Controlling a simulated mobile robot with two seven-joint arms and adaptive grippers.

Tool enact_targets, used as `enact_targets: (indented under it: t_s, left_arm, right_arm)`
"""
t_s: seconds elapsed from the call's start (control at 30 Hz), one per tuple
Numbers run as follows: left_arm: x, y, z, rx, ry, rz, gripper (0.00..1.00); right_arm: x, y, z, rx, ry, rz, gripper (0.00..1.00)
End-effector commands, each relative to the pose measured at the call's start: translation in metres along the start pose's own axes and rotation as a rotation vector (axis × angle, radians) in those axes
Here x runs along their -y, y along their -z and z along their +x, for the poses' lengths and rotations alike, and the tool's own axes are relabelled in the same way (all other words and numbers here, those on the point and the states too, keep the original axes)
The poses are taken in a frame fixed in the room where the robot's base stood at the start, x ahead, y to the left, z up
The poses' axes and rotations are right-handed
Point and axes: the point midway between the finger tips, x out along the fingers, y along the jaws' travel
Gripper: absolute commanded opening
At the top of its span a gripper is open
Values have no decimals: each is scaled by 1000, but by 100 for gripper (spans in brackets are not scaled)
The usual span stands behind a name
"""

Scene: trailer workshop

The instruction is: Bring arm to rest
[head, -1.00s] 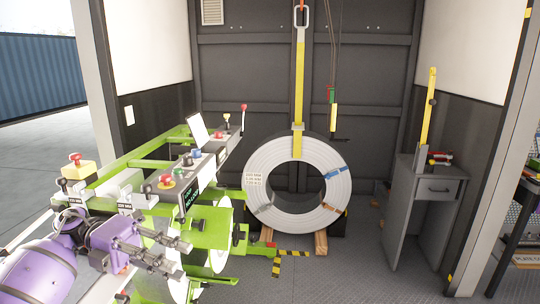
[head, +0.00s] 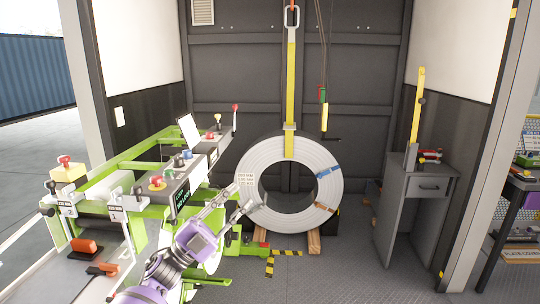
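My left arm comes in from the lower left with purple links and a grey gripper. The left gripper (head: 245,198) is in front of the left side of the big strap coil. Its two fingers look spread, with nothing seen between them. The fingertips overlap the coil in the picture, and I cannot tell whether they touch it. My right arm and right gripper are not in view.
The grey coil (head: 330,206) stands upright on wooden blocks (head: 314,242), with a yellow sling (head: 291,85) above. The green machine (head: 125,164) with control buttons is at left. A grey cabinet (head: 424,178) is at right. Floor right of the coil is clear.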

Motion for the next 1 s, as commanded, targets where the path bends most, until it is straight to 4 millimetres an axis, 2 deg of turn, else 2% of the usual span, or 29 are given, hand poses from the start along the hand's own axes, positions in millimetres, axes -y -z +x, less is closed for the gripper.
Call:
enact_targets:
  t_s: [0.03,0.1,0.2,0.3,0.4,0.5,0.6,0.67,0.87,1.0]
  left_arm:
    - [13,-27,-2,114,58,-20,29]
    - [29,-68,-12,284,131,-55,29]
    - [39,-120,-37,521,208,-119,29]
    - [38,-162,-68,730,250,-190,29]
    - [27,-191,-99,908,266,-261,29]
    - [12,-211,-129,1066,263,-331,29]
    - [-7,-224,-159,1213,246,-404,29]
    - [-35,-220,-184,1244,231,-429,29]
    - [-110,-193,-256,1312,200,-502,29]
    - [-170,-157,-318,1378,181,-572,29]
  right_arm:
    - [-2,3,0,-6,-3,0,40]
    - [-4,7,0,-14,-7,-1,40]
    - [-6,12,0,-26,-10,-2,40]
    - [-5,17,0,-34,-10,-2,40]
    - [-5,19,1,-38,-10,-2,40]
    - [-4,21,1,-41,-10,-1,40]
    - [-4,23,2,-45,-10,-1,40]
    - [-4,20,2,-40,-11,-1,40]
    - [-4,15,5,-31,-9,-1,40]
    - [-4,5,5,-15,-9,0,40]
